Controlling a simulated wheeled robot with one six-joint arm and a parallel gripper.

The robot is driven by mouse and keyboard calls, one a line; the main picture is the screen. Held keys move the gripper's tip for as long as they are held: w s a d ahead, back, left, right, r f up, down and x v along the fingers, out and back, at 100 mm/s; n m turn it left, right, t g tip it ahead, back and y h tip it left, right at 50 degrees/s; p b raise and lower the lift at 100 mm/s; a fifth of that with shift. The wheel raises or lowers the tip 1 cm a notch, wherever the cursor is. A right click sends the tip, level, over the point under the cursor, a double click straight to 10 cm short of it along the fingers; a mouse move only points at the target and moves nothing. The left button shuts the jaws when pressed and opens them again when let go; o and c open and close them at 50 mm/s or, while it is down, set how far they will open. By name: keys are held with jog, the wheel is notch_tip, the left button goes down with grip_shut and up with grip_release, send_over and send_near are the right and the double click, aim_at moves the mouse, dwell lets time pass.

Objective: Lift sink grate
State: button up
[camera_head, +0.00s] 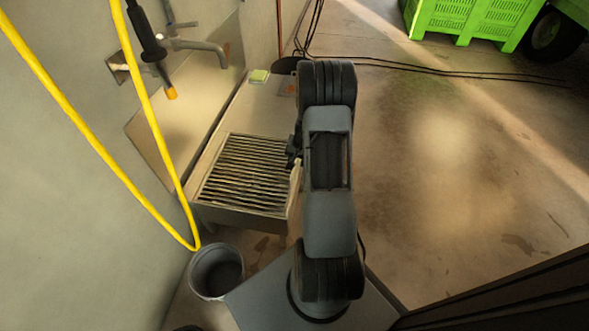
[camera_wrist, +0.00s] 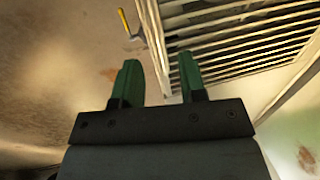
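The sink grate (camera_head: 245,172) is a slatted metal grid lying flat over the front basin of the sink (camera_head: 262,112). It also fills the upper right of the wrist view (camera_wrist: 240,38). My gripper (camera_wrist: 158,75) has two green fingers set apart with nothing held between them. The sink's edge runs up ahead of the gap between the fingers. In the head view my arm stands just right of the sink, and my gripper is mostly hidden behind it, near the grate's right edge. I cannot tell its exact height over the edge.
A tap (camera_head: 205,48) juts from the left wall above the sink, and a yellow hose (camera_head: 95,140) loops along that wall. A green sponge (camera_head: 258,76) lies at the sink's back. A grey bucket (camera_head: 216,272) stands in front. The floor (camera_head: 450,170) to the right is open.

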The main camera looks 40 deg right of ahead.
jog(key=shift+w+a+f+b, duration=0.15)
jog(key=shift+f+b, duration=0.15)
jog(key=shift+f, duration=0.7)
jog(key=shift+w+a+f+b, duration=0.15)
jog(key=shift+f+b, duration=0.1)
jog(key=shift+f, duration=0.75)
jog(key=shift+c, duration=0.2)
grip_shut()
